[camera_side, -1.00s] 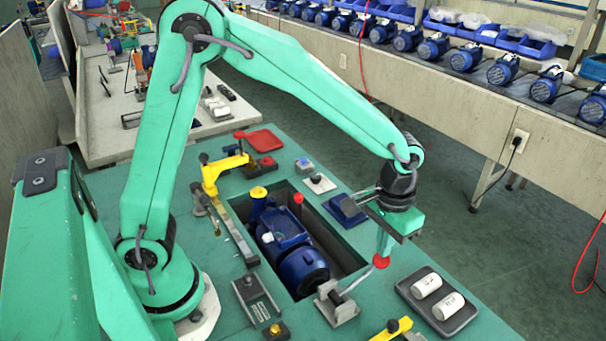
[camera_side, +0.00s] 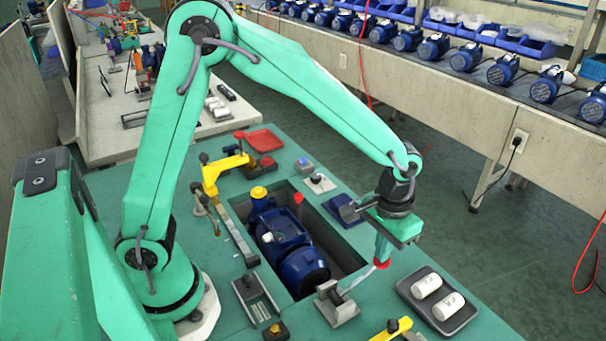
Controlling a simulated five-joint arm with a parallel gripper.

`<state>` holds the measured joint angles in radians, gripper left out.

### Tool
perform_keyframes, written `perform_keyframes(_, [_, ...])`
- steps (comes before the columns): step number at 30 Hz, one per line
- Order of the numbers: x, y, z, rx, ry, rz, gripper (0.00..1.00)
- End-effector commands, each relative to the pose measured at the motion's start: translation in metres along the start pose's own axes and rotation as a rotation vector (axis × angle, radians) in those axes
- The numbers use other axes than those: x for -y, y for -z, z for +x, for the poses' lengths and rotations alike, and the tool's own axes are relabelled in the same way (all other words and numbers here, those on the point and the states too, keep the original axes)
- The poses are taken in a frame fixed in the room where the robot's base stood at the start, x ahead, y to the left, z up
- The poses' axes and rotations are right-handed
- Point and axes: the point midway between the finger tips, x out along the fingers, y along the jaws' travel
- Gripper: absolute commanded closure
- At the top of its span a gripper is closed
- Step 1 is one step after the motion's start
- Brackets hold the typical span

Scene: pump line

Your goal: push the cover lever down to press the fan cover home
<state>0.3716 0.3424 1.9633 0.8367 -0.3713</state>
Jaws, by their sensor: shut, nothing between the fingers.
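The cover lever is a thin metal rod with a red knob (camera_side: 382,264), rising to the right from a grey clamp block (camera_side: 338,306) on the green bench. It is tilted up at a shallow angle. My gripper (camera_side: 382,256) is shut and points down, its fingertips at the top of the red knob and seemingly touching it. The blue pump (camera_side: 283,232) lies in a recess in the bench. Its rounded dark blue end, apparently the fan cover (camera_side: 305,273), faces the clamp block. Any gap at the cover's seat is too small to tell.
A dark tray (camera_side: 437,300) with two white cylinders stands right of the lever. A yellow-handled clamp (camera_side: 392,327) is at the front edge. A blue block (camera_side: 345,210) sits behind my gripper. Another yellow clamp (camera_side: 215,170) stands at the recess's far left.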

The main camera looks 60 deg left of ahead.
Motion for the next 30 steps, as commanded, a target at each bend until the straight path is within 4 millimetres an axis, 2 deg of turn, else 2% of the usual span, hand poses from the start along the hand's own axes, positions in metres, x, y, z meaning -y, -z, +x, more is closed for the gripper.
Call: perform_keyframes(30, [0.0, 0.0001, 0.0092, 0.0, 0.0, 0.0, 1.0])
